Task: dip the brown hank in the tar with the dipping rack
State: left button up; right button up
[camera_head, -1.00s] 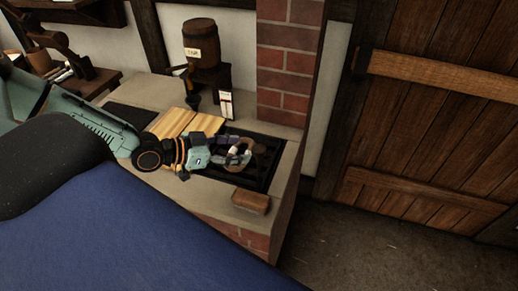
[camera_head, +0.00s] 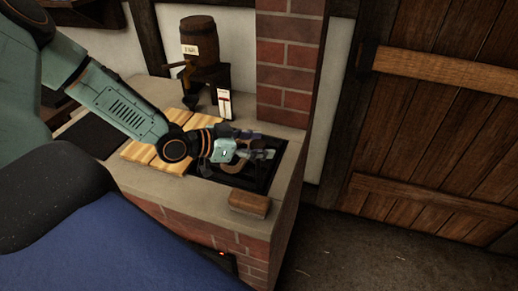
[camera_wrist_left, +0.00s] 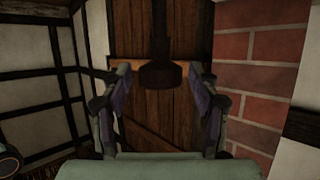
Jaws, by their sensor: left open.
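My left gripper (camera_head: 256,152) is open and empty over the dark recessed pan (camera_head: 262,185) in the bench top. A brown curved shape (camera_head: 231,169), perhaps the hank, shows just below the fingers. They partly cover it, and I cannot tell whether it hangs on a rack. In the left wrist view my open fingers (camera_wrist_left: 160,105) stand apart on either side of a dark rod with a wider end (camera_wrist_left: 160,74); I cannot tell whether it is the dipping rack. A barrel marked TAR (camera_head: 198,37) stands at the back. My right gripper is not in view.
Pale wooden boards (camera_head: 146,153) lie left of the pan, and a dark flat plate (camera_head: 92,138) farther left. A brown block (camera_head: 249,203) sits at the front edge. A small card (camera_head: 225,103) and a brick pillar (camera_head: 288,70) stand behind. Open floor lies to the right.

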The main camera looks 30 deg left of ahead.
pick_arm(q)
jog(key=shift+s+a, duration=0.1)
jog(key=shift+w+d, duration=0.2)
jog(key=c, duration=0.6)
jog(key=shift+s, duration=0.1)
grip_shut()
